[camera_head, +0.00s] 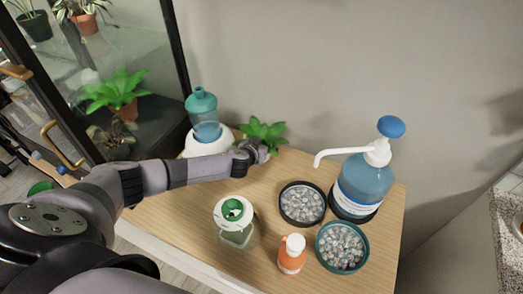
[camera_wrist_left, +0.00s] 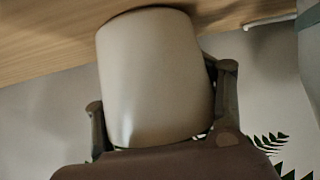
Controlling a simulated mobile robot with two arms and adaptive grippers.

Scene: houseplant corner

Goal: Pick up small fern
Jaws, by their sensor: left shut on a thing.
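The small fern (camera_head: 262,131) shows its bright green leaves at the back edge of the wooden table, just beyond my left gripper (camera_head: 256,152). Its pot is hidden behind the gripper in the head view. In the left wrist view, a smooth pale pot (camera_wrist_left: 155,75) fills the space between the fingers of my left gripper (camera_wrist_left: 160,98), which is shut on it. Dark fern leaves show at the lower right of that view. I cannot tell whether the pot touches the table. My right gripper is not in view.
A white device with a teal tank (camera_head: 202,112) stands left of the fern. A wall is behind.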

